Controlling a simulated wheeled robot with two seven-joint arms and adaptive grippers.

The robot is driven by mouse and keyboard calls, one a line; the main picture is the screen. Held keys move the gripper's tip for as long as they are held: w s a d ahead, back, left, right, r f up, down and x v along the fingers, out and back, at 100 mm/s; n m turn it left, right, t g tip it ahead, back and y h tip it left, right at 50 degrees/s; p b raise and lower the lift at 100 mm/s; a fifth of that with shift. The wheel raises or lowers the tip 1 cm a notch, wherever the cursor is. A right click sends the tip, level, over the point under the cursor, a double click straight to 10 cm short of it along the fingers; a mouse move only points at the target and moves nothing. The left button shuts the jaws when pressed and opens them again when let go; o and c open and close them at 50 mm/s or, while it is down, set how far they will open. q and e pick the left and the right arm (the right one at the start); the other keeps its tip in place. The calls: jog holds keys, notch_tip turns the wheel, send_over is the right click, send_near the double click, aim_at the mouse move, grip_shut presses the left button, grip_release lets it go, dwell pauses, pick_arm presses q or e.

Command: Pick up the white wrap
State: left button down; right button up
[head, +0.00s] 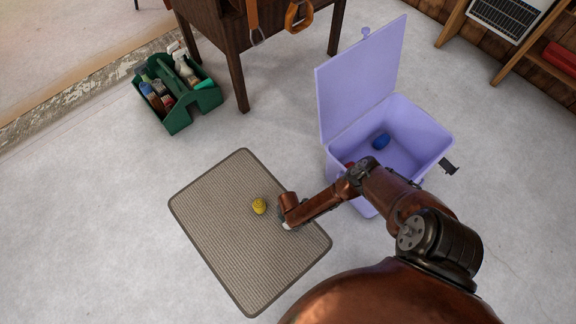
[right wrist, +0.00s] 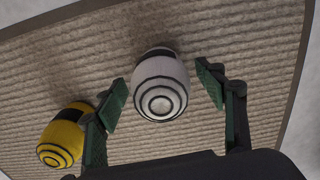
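The white wrap (right wrist: 160,82), a rolled bundle with dark bands and rings on its end, lies on the ribbed mat in the right wrist view. My right gripper (right wrist: 163,95) is open, with one green-padded finger on each side of the wrap and a visible gap on both sides. In the head view my right gripper (head: 286,221) is over the right part of the mat (head: 225,240). A small pale patch of the white wrap (head: 286,227) shows there; the rest is hidden by the gripper. My left gripper is not in view.
A yellow wrap (head: 259,206) lies on the mat, left of my right gripper. An open lilac bin (head: 425,150) holds a blue wrap (head: 380,141) and a partly hidden red item (head: 349,166). A green caddy (head: 180,118) and wooden table (head: 240,70) stand behind.

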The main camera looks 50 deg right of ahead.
jog(key=c, duration=1.2)
